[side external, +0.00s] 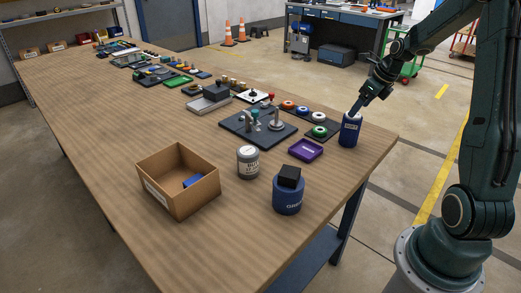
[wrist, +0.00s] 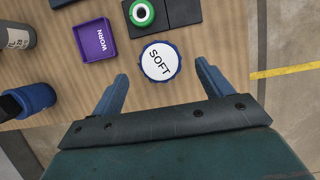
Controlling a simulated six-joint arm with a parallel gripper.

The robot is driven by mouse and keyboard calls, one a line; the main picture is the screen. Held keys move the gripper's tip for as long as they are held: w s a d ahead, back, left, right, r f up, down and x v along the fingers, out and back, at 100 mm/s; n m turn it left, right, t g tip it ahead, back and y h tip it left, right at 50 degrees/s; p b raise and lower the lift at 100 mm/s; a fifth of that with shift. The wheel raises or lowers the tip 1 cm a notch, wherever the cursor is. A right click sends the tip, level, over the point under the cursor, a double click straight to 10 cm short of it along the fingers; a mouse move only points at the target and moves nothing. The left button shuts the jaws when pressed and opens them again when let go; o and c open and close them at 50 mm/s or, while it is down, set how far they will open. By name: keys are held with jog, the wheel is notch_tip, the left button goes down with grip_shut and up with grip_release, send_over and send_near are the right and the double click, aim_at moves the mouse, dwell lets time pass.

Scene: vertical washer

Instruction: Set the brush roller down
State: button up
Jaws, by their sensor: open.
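An upright blue cylinder (side external: 349,133) with a white top stands near the right edge of the table. In the wrist view its round white top reads SOFT (wrist: 160,62) and has a scalloped blue rim. It may be the brush roller, but I cannot be sure. My gripper (side external: 358,108) is close above it in the side view. In the wrist view my gripper (wrist: 161,80) has its two blue fingers wide apart, with nothing between them; the cylinder's top lies just beyond the fingertips. A purple tray marked WORN (wrist: 108,57) is beside it; the tray also shows in the side view (side external: 306,152).
Black tiles with coloured rings (side external: 319,132) and a dark plate with metal posts (side external: 240,127) lie behind. A grey can (side external: 248,162), a blue pot (side external: 288,200) with a black block (side external: 290,175), and a cardboard box (side external: 160,201) stand nearer. Bare wood (side external: 75,110) lies left.

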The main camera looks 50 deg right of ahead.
jog(key=shift+v, duration=2.6)
jog(key=s+a+r+n, duration=0.1)
jog(key=a+r+n, duration=0.3)
jog(key=a+n, duration=0.45)
jog(key=s+a+r+n, duration=0.1)
jog(key=a+r+n, duration=0.3)
jog(key=a+n, duration=0.5)
jog(key=s+a+n+t, duration=0.1)
jog(key=s+a+n, duration=1.2)
jog(key=n, duration=0.5)
jog(key=shift+a, duration=0.25)
jog(key=shift+s+n, duration=0.1)
jog(key=shift+n, duration=0.15)
